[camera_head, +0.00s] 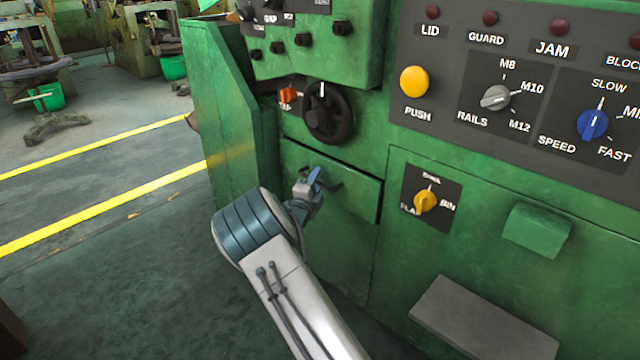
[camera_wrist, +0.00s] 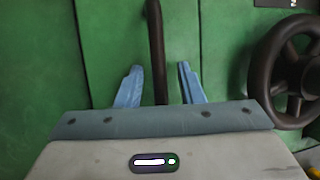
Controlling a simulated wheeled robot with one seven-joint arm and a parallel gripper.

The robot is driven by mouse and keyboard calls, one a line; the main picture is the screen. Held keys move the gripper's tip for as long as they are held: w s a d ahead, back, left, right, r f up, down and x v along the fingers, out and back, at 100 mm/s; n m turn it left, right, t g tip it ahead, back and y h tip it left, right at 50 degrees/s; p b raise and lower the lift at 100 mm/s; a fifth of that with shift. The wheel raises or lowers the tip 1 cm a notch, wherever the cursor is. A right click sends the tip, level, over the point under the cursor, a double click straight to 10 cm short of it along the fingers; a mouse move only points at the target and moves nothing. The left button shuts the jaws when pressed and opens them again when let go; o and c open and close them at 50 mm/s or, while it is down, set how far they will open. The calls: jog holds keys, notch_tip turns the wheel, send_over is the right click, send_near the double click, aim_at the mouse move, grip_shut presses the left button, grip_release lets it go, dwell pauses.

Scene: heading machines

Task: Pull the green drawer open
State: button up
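The green drawer (camera_head: 358,198) is set in the green machine's front, below a dark handwheel. A dark line runs along its top and right edges; I cannot tell whether it stands slightly out. Its dark bar handle (camera_head: 334,181) is partly hidden by my gripper (camera_head: 315,180). In the wrist view, the handle (camera_wrist: 156,40) runs between the two blue fingers of my gripper (camera_wrist: 160,78), with a visible gap on each side. The fingers are open, and no grip on the handle shows.
The handwheel (camera_head: 350,115) is just above the drawer and shows at the right of the wrist view (camera_wrist: 257,80). A yellow-knob selector (camera_head: 425,202) and a green box-like cover (camera_head: 537,230) are to the right. A grey ledge (camera_head: 480,325) juts out lower right. Open floor (camera_head: 110,290) lies left.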

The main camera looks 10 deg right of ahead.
grip_shut()
jog(key=shift+d, duration=0.15)
jog(key=shift+s+a+r+p, duration=0.1)
jog(key=shift+s+a+p, duration=0.2)
jog(key=shift+a+p, duration=0.15)
jog(key=s+a+p, duration=0.5)
jog(key=s+a, duration=0.2)
jog(key=a, duration=0.2)
jog(key=s+a+p, duration=0.6)
jog(key=a, duration=0.4)
jog(key=shift+s, duration=0.4)
grip_release()
